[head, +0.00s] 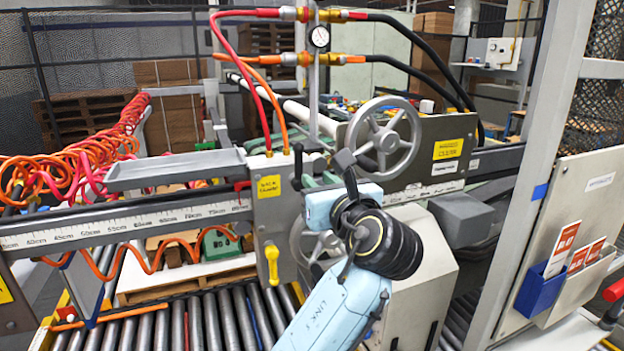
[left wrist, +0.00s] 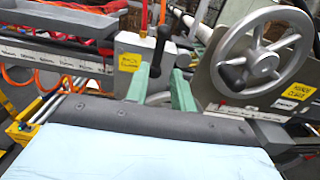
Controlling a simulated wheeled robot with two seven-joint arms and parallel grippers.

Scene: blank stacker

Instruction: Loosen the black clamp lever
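The black clamp lever (head: 297,166) stands upright at the right side of a grey box with a yellow label, left of the large handwheel in the head view. It also shows in the left wrist view (left wrist: 158,50) as a dark upright handle with a rounded top. My left gripper (left wrist: 160,76) has two green fingers spread apart. The lever appears in the gap between them, at or just beyond the tips; contact cannot be told. In the head view my left wrist hides much of this gripper. My right gripper is in neither view.
A large grey handwheel (head: 383,137) stands close right of the lever. A ruled rail (head: 130,228) runs left from the grey box (head: 275,200). A yellow handle (head: 272,265) hangs below it. Red and orange hoses (head: 245,75) come down from above.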

